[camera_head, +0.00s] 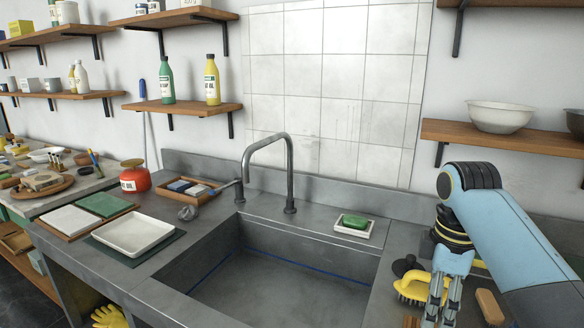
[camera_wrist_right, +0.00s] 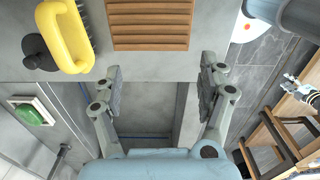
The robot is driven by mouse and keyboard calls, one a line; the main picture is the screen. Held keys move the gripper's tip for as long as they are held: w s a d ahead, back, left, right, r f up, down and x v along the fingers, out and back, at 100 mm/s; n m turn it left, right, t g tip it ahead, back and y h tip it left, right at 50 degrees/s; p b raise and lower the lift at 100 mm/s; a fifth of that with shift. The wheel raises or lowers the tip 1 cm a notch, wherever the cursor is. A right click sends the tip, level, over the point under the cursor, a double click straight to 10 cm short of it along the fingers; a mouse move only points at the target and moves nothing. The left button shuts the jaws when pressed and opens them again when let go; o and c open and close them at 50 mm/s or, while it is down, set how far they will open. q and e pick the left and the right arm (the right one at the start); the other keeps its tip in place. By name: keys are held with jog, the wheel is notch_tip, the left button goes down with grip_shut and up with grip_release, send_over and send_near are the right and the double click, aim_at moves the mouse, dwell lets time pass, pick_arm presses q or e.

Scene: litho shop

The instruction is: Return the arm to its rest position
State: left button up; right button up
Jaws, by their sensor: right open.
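My right arm comes in from the right in the head view, bent at a blue link with a black joint. My right gripper (camera_head: 440,298) points down over the counter (camera_head: 386,244) on the right side of the sink. In the right wrist view my right gripper (camera_wrist_right: 163,82) has its two fingers spread well apart, with nothing between them. Grey counter and part of the sink show beyond them. My left gripper is in neither view.
A yellow-handled brush (camera_head: 412,287) lies close by the right gripper. A slatted wooden rack (camera_wrist_right: 150,22) lies ahead of the fingers. Green soap (camera_head: 355,222) sits in a white dish. The tap (camera_head: 289,180) rises behind the sink; a white tray (camera_head: 133,234) lies left.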

jog(key=s+d+f+m+t, duration=0.1)
jog(key=s+f+m, duration=0.15)
jog(key=s, duration=0.45)
jog(key=s+d+f+m+t, duration=0.1)
jog(key=s+d+m, duration=0.1)
jog(key=s+m, duration=0.35)
jog(key=s+r+m+t+h, duration=0.15)
jog(key=s+r+m, duration=0.3)
jog(key=s, duration=0.95)
notch_tip(320, 180, down, 36)
jog(key=s+d+g+b, duration=0.1)
jog(key=s+d+b, duration=0.1)
jog(key=b, duration=0.8)
pick_arm(q)
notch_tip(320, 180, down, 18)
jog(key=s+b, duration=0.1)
jog(key=b, duration=0.7)
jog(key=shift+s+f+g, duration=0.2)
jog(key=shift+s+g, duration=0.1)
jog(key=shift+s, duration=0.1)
pick_arm(e)
jog(key=s+f, duration=0.9)
jog(key=f, duration=0.3)
jog(key=s+d+f+g, duration=0.1)
jog(key=s+f, duration=0.8)
jog(key=f, duration=0.3)
jog(key=shift+s+y, duration=0.2)
jog(key=shift+y, duration=0.15)
